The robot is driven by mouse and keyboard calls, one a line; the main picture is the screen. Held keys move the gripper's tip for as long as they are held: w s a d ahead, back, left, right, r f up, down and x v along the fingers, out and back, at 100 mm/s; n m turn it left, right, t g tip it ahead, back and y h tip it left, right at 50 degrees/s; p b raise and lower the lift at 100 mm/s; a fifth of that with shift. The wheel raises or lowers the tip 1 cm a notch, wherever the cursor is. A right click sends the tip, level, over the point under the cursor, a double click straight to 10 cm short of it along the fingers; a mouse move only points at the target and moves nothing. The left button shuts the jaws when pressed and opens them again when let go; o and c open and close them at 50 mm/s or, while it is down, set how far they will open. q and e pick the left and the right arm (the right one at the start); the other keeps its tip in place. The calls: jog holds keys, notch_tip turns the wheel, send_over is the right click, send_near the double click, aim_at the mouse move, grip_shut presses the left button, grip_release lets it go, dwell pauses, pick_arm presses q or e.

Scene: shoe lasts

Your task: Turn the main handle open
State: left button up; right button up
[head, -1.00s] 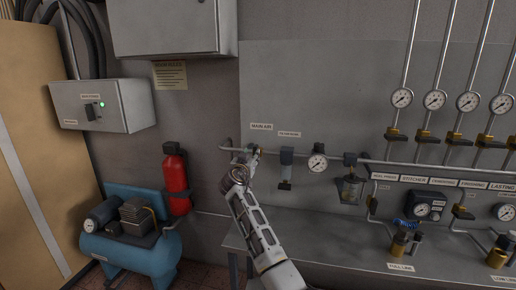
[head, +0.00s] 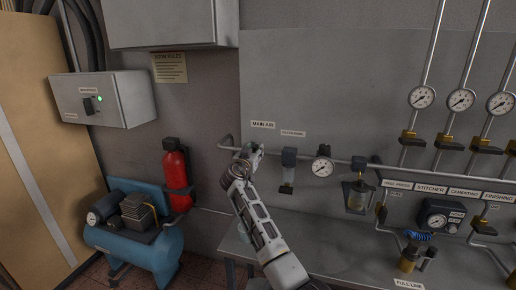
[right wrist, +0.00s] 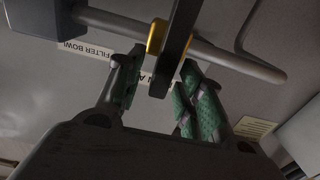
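The main handle is a dark lever (right wrist: 176,50) with a brass-coloured collar on the grey pipe in the right wrist view. In the head view it is mostly hidden behind my right gripper (head: 254,152), just below the MAIN AIR label (head: 263,125). In the right wrist view my right gripper (right wrist: 163,62) has its two green-padded fingers apart, one on each side of the lever. A gap shows at the left finger; I cannot tell whether the right finger touches the lever. My left gripper is not in view.
A filter (head: 288,168), a pressure gauge (head: 322,167) and a glass bowl unit (head: 357,192) hang on the pipe to the right. A grey bench (head: 330,245) lies below. A red extinguisher (head: 176,170) and a blue compressor (head: 140,248) stand at left.

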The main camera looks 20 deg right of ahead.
jog(key=shift+w+d, duration=0.2)
jog(key=shift+w, duration=0.15)
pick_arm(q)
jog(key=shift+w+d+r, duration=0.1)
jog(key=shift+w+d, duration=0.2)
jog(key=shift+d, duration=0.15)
pick_arm(e)
jog(key=shift+s+a+r, duration=0.1)
grip_shut()
